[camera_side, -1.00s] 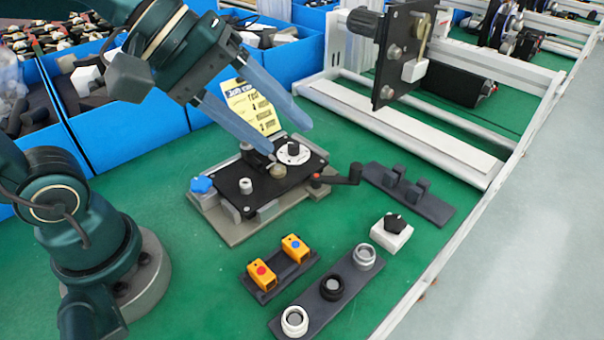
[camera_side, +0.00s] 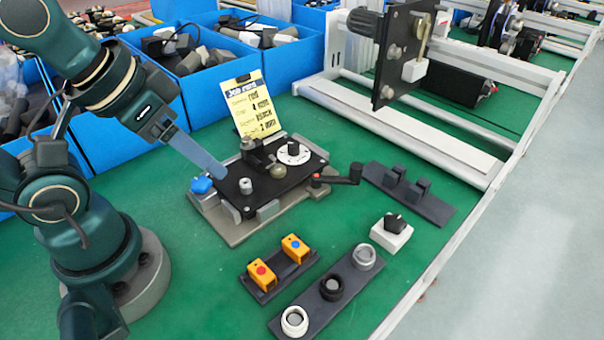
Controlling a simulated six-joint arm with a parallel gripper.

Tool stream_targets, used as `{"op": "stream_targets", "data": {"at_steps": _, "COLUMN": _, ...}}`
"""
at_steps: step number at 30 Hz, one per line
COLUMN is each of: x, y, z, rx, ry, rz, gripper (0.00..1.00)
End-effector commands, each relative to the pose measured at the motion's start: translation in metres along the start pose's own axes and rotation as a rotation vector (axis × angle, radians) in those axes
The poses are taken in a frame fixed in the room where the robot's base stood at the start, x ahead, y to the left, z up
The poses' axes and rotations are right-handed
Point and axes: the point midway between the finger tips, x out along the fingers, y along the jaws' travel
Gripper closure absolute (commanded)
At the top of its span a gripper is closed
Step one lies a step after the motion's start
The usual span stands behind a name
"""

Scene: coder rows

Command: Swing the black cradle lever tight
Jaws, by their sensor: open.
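The black lever (camera_side: 348,176) with a red collar sticks out from the right side of the cradle and ends in an upright black knob. The cradle is a black plate (camera_side: 272,189) on a grey base, with a white dial, a round brass-coloured knob and a blue knob (camera_side: 201,185) at its left corner. My gripper (camera_side: 208,160) is at the left of the cradle, its blue finger pointing down right toward the plate's left edge. It is open and holds nothing visible. Only one finger shows clearly. It is well apart from the lever.
A yellow job card (camera_side: 252,106) stands behind the cradle. In front are orange blocks on a dark holder (camera_side: 279,274), a rack of rings (camera_side: 330,290) and a white block with a black knob (camera_side: 391,233). A dark rail (camera_side: 410,195) lies right of the lever. Blue bins line the back.

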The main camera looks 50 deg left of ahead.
Motion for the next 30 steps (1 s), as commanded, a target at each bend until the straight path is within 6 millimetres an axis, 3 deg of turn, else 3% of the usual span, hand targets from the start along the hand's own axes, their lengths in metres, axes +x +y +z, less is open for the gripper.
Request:
{"op": "stream_targets", "data": {"at_steps": 2, "x": 0.000, "y": 0.000, "z": 0.000, "rx": -0.001, "ry": 0.000, "rz": 0.001, "gripper": 0.41}}
{"op": "stream_targets", "data": {"at_steps": 6, "x": 0.000, "y": 0.000, "z": 0.001, "rx": 0.028, "ry": -0.005, "rz": 0.001, "gripper": 0.95}}
{"op": "stream_targets", "data": {"at_steps": 7, "x": 0.000, "y": 0.001, "z": 0.002, "rx": 0.045, "ry": -0.012, "rz": 0.004, "gripper": 1.00}}
{"op": "stream_targets", "data": {"at_steps": 11, "x": -0.016, "y": 0.010, "z": -0.013, "rx": 0.155, "ry": 0.006, "rz": 0.047, "gripper": 1.00}}
{"op": "stream_targets", "data": {"at_steps": 19, "x": -0.037, "y": 0.029, "z": -0.076, "rx": 0.337, "ry": -0.028, "rz": 0.179, "gripper": 1.00}}
{"op": "stream_targets", "data": {"at_steps": 25, "x": -0.030, "y": 0.033, "z": -0.131, "rx": 0.437, "ry": -0.057, "rz": 0.298, "gripper": 1.00}}
{"op": "stream_targets", "data": {"at_steps": 30, "x": -0.009, "y": 0.026, "z": -0.172, "rx": 0.494, "ry": -0.065, "rz": 0.400, "gripper": 1.00}}
